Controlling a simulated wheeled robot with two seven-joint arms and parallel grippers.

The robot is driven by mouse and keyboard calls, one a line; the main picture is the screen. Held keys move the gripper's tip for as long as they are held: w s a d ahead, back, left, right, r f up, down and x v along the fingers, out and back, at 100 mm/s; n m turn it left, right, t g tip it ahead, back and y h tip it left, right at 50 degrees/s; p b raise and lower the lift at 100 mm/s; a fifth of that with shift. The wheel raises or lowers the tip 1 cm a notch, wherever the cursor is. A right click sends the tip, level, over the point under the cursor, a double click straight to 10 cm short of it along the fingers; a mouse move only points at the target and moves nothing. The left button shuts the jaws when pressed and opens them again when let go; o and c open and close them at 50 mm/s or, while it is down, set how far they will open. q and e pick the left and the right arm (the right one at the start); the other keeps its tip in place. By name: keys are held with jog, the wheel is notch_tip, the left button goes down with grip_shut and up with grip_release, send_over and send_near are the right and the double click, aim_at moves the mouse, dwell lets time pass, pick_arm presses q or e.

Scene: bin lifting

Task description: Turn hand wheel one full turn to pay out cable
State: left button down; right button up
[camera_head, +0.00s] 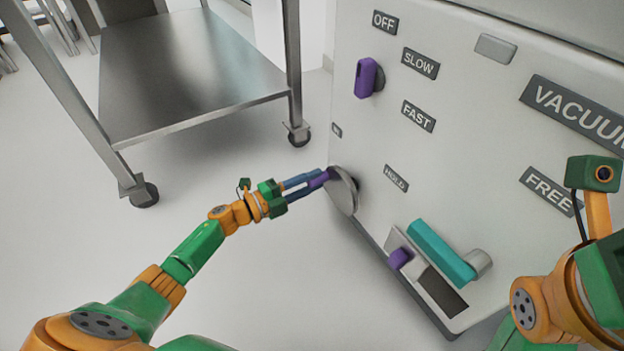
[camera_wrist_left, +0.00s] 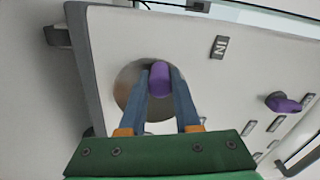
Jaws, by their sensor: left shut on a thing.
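The hand wheel (camera_head: 344,191) is a round grey metal disc low on the left part of the white machine's front. A purple handle (camera_wrist_left: 160,78) stands out from it. My left gripper (camera_head: 316,182) is shut on this handle, with its blue fingers on either side of it. In the left wrist view the wheel (camera_wrist_left: 128,82) shows behind the fingers (camera_wrist_left: 160,88). No cable shows in either view. My right arm comes in at the right edge of the head view; its gripper fingers are not seen.
The white machine panel (camera_head: 450,130) carries a purple knob (camera_head: 366,77) by OFF, SLOW and FAST labels, and a teal lever (camera_head: 441,251) beside a small purple knob (camera_head: 400,258). A steel cart (camera_head: 190,65) on casters stands at the back left. The floor between is clear.

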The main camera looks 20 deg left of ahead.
pick_arm(q)
jog(key=f+n, duration=0.1)
jog(key=n, duration=0.1)
jog(key=shift+f+n, duration=0.15)
jog(key=shift+n, duration=0.25)
jog(key=shift+d+f+n+b, duration=0.1)
jog(key=shift+f+n+b, duration=0.4)
jog(key=shift+n, duration=1.1)
jog(key=shift+f, duration=0.2)
jog(key=c, duration=0.6)
grip_release()
